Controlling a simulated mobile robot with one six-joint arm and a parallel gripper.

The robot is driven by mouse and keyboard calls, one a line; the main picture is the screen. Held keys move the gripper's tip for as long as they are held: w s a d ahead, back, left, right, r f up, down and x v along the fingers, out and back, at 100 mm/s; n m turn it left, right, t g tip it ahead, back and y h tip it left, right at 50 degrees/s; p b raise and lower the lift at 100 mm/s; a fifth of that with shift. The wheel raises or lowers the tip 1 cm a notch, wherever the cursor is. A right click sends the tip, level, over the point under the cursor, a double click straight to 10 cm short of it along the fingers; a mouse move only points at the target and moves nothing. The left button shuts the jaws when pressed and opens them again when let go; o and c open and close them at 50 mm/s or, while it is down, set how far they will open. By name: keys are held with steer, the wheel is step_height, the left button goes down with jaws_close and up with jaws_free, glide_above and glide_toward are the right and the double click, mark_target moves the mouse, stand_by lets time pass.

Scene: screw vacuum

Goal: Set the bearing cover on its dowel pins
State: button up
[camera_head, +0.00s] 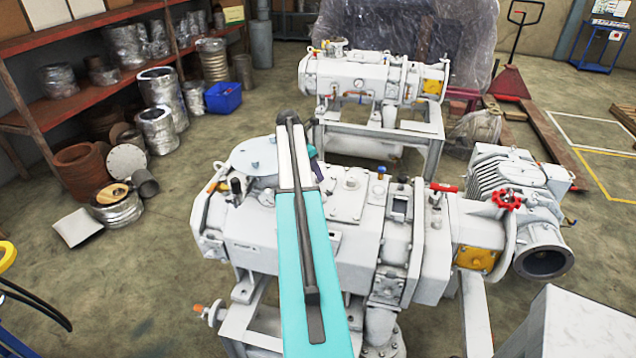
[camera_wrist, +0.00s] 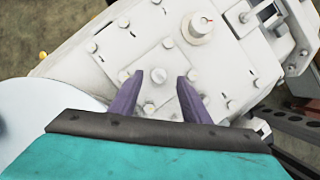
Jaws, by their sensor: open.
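My gripper (camera_wrist: 170,80) shows in the wrist view as two purple fingers, apart and with nothing between them. They are over a pale bolted plate (camera_wrist: 160,60) on top of the near vacuum pump (camera_head: 345,232). In the head view my arm hides much of the pump's middle, and only a bit of a purple finger (camera_head: 316,168) shows. A round pale disc (camera_head: 256,156) lies at the pump's top left; its edge also shows in the wrist view (camera_wrist: 40,115). I cannot tell which part is the bearing cover. No dowel pins can be made out.
A red valve handwheel (camera_head: 507,199) and a smaller red handle (camera_head: 443,188) stick up at the pump's right. A second pump (camera_head: 375,80) stands behind. Shelves (camera_head: 75,110) with metal parts are at the left. Open floor (camera_head: 130,275) lies left of the pump.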

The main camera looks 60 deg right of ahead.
steer(key=shift+p+x, duration=0.45)
steer(key=shift+x, duration=0.85)
jaws_close()
